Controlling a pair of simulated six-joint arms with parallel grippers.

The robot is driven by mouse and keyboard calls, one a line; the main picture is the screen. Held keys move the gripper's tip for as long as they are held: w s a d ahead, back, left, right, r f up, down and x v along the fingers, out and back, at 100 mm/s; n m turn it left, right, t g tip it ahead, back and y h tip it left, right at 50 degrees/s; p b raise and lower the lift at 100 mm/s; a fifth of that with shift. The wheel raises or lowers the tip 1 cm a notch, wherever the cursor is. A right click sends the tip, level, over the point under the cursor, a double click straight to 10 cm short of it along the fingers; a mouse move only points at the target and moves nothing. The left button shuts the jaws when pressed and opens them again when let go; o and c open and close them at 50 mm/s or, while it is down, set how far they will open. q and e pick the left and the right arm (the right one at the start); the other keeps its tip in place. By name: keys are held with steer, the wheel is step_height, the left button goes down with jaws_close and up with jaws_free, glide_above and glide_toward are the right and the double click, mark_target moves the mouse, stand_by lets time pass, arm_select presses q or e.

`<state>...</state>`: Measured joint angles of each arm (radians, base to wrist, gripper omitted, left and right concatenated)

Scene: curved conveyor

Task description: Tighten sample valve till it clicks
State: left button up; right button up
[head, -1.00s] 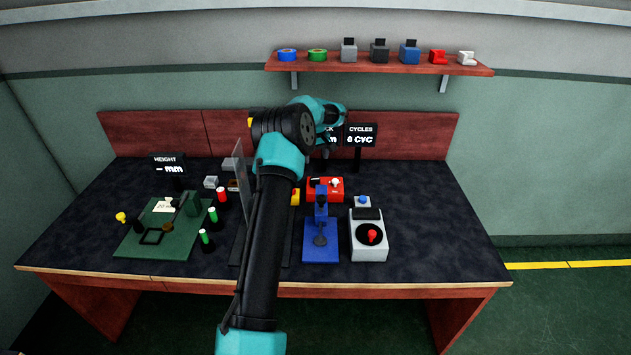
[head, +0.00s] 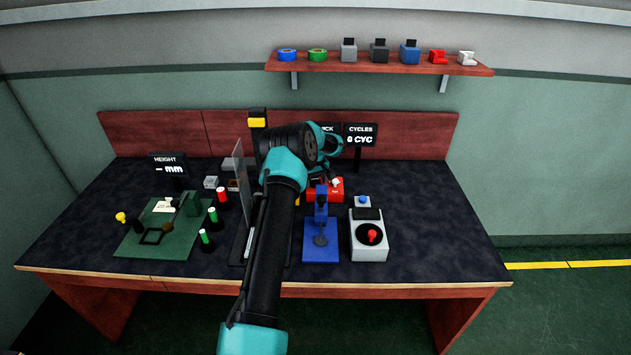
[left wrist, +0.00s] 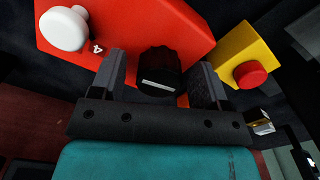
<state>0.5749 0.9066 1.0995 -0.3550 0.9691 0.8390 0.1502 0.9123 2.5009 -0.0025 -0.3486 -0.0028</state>
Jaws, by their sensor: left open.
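A red box (head: 325,195) stands at the back middle of the table, partly hidden by my left arm in the head view. In the left wrist view it carries a white round knob (left wrist: 64,29) beside a "4" mark, and a black ribbed knob (left wrist: 160,68) with a white line. I cannot tell which of these is the sample valve. My left gripper (left wrist: 158,78) is open, with its fingers on either side of the black knob. A gap shows at the left finger; the right finger is closer, and contact there is unclear. My right gripper is out of view.
A yellow box with a red button (left wrist: 250,74) is close to the right finger. A blue stand (head: 320,240) and a grey unit with a red knob (head: 370,240) stand in front of the red box. A clear upright panel (head: 241,190) is left of my arm.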

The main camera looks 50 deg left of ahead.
mark_target(315, 180)
arm_select(q)
steer(key=c, duration=0.9)
steer(key=shift+c, duration=0.2)
steer(key=shift+s+m, duration=0.1)
steer(key=shift+m, duration=1.9)
steer(key=o, duration=0.9)
steer(key=shift+o, duration=0.2)
steer(key=shift+r, duration=0.1)
step_height(315, 180, up, 17)
steer(key=shift+r, duration=0.15)
